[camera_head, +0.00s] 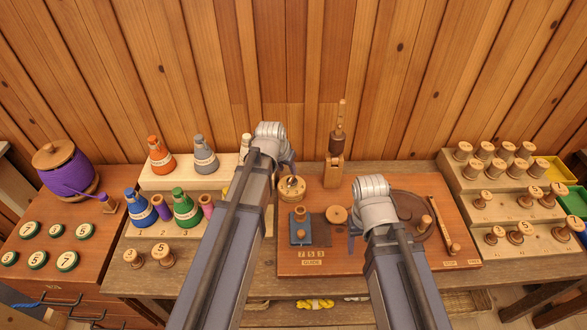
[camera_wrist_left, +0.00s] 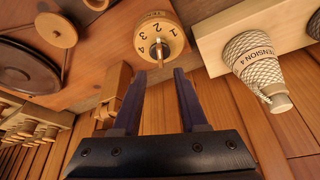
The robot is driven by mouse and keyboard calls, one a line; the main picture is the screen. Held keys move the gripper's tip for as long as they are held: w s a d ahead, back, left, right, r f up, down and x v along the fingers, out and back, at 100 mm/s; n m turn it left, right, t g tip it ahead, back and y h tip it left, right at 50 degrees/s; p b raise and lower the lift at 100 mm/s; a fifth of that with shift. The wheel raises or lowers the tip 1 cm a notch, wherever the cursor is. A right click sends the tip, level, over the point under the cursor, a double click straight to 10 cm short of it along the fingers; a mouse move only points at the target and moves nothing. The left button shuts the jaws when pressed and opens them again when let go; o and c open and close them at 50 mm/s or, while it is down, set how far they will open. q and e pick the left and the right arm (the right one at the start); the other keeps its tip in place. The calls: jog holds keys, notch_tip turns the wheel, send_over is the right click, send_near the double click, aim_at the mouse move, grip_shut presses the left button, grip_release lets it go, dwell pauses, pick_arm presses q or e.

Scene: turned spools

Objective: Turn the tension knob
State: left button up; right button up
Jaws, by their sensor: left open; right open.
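The tension knob (camera_head: 291,187) is a round wooden dial on the reddish-brown winder board (camera_head: 310,262). In the left wrist view the dial (camera_wrist_left: 158,36) shows numbers, among them 2, 3 and 4, and a pale metal stem (camera_wrist_left: 159,52) stands out of it. My left gripper (camera_head: 288,166) is at the knob. In the left wrist view its two dark fingers (camera_wrist_left: 159,74) are open, one on each side of the stem's line; I cannot tell whether they touch it. My right gripper (camera_head: 353,242) is over the board's middle, its fingers partly hidden by the arm.
A cone labelled "TENSION 4" (camera_wrist_left: 250,66) stands close to the left gripper. Orange (camera_head: 160,156), blue (camera_head: 140,207) and green (camera_head: 186,208) cones stand left. A wooden post (camera_head: 334,168) rises behind the board. A dark disc (camera_head: 408,205) is right. Stepped spool racks (camera_head: 470,215) stand far right.

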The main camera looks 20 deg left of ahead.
aim_at(291, 178)
jog(key=shift+s, duration=0.1)
pick_arm(q)
jog(key=b+x, duration=0.7)
jog(key=shift+w+f, duration=0.15)
jog(key=shift+f, duration=0.2)
pick_arm(e)
notch_tip(291, 178, down, 7)
jog(key=shift+f, duration=0.1)
pick_arm(q)
jog(key=shift+r, duration=0.1)
jog(key=shift+c, duration=0.4)
grip_shut()
